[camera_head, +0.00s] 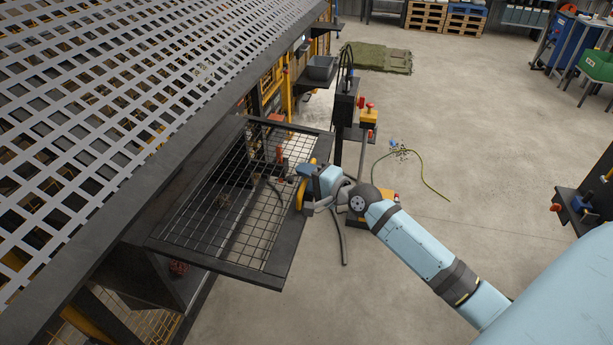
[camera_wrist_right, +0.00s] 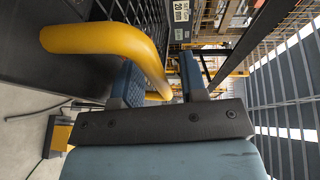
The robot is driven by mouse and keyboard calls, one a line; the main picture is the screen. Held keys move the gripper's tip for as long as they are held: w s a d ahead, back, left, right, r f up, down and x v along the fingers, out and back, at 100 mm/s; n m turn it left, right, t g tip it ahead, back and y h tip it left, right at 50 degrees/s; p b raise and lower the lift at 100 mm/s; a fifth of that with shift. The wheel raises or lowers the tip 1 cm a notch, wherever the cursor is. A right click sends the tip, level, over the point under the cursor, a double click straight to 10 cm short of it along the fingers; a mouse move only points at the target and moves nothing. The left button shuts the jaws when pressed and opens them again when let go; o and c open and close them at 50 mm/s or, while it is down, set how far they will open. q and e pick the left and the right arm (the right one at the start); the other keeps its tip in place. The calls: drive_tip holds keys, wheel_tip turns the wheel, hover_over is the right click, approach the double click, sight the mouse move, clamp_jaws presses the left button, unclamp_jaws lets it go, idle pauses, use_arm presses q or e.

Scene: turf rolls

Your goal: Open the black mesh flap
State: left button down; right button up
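The black mesh flap (camera_head: 228,205) is a wire grid in a dark frame. It sticks out to the right from the machine below the perforated top. A yellow bar handle (camera_head: 301,193) is on its right edge. My right gripper (camera_head: 308,188) is at this handle. In the right wrist view, the thick yellow handle (camera_wrist_right: 105,40) bends down between the two blue fingers of my right gripper (camera_wrist_right: 163,82). The fingers are spread, with a narrow gap showing beside the handle. Contact with it is unclear. My left gripper is not in view.
The perforated grey top (camera_head: 110,75) overhangs the flap's left side. A dark post (camera_head: 341,110) with red and yellow parts stands just behind the flap. A yellow-green hose (camera_head: 425,175) lies on the floor. Open concrete floor extends right and below the flap.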

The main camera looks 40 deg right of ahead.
sight(307, 198)
clamp_jaws()
wheel_tip(307, 198, down, 4)
drive_tip(key=b, duration=0.2)
drive_tip(key=shift+s+d+r+b, duration=0.1)
drive_tip(key=shift+s+b, duration=0.05)
drive_tip(key=shift+b, duration=0.25)
wheel_tip(307, 198, down, 4)
drive_tip(key=t+b, duration=0.1)
drive_tip(key=b, duration=0.4)
drive_tip(key=shift+r, duration=0.2)
drive_tip(key=shift+f+b, duration=0.45)
drive_tip(key=shift+f, duration=0.1)
